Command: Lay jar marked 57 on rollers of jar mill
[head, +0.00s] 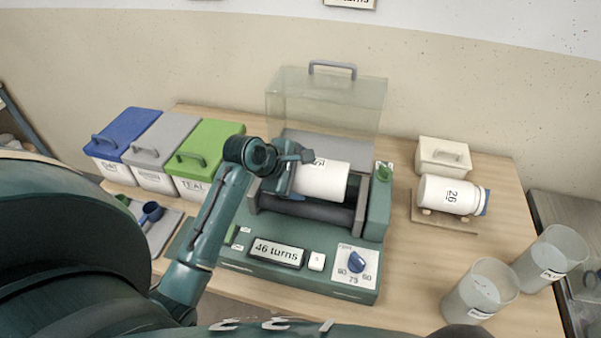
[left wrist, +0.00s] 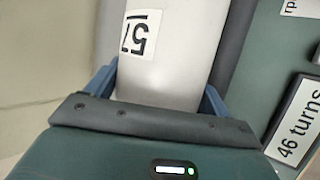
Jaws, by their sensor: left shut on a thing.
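The white jar marked 57 (head: 325,181) lies on its side at the rollers of the jar mill (head: 318,272). In the left wrist view the jar (left wrist: 170,60) shows its 57 label, partly cropped. My left gripper (head: 290,172) is shut on the jar's left end, with a blue finger on each side of it (left wrist: 160,88). A dark roller (head: 318,213) shows in front of the jar. I cannot tell whether the jar touches the rollers. The mill's clear cover (head: 325,105) stands raised behind. My right gripper is not in view.
A white jar marked 26 (head: 446,195) lies on a wooden rest at right, with a cream box (head: 443,155) behind it. Blue, grey and green lidded bins (head: 205,150) stand left. Clear buckets (head: 478,290) stand front right. A sign reads 46 turns (head: 276,254).

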